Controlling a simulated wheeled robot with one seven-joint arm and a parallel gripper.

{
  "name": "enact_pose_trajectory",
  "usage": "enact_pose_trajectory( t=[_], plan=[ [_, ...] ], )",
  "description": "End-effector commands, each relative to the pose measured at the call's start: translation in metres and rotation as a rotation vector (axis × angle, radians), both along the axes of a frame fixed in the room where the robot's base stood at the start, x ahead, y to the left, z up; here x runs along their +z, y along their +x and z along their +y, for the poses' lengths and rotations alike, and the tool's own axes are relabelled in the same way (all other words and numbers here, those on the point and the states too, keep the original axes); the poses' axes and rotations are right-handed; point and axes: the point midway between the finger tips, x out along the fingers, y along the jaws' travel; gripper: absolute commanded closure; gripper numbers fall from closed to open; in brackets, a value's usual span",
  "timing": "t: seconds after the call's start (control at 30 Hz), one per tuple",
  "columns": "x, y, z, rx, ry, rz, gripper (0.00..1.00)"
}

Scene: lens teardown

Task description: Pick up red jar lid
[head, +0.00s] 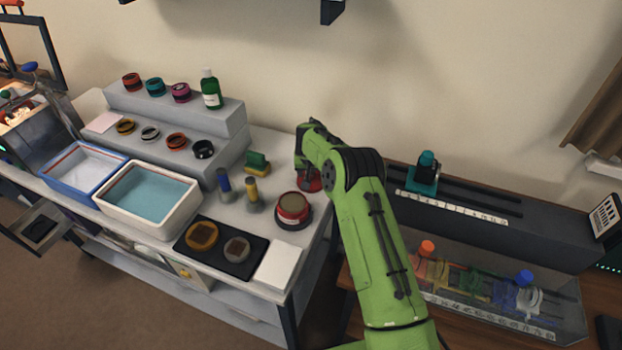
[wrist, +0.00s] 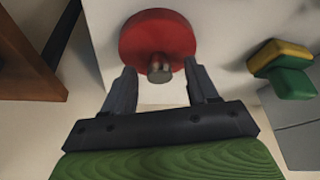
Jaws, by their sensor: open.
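The red jar lid (wrist: 150,35) is a round red disc with a metal knob (wrist: 160,68) on it, in the wrist view at top centre. In the head view the lid (head: 311,184) shows only in part on the bench, beneath the end of my green arm. My gripper (wrist: 158,78) is open, with its two dark fingertips close to the lid's near edge, one on each side of the knob. I cannot tell whether the fingers touch it. In the head view the fingers are mostly hidden by the arm.
A red-rimmed jar (head: 293,210) stands just left of the lid. A green and yellow sponge (head: 257,162) lies further left; it also shows in the wrist view (wrist: 284,68). Two small bottles, a black tray (head: 245,262) and a white pad (head: 278,265) are nearby. The bench's right edge is close.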

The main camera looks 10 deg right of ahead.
Motion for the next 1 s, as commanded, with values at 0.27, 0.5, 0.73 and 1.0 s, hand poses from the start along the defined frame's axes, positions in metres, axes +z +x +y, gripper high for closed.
enact_pose_trajectory(
  t=[0.27,0.5,0.73,1.0],
  plan=[
    [0.001,0.0,0.0,0.0,0.0,-0.001,0.57],
    [0.001,0.0,0.0,0.0,0.0,-0.001,0.94],
    [0.001,0.0,0.0,0.0,0.0,-0.001,1.0],
    [0.05,0.001,0.0,0.0,-0.001,-0.007,1.0]
  ],
)
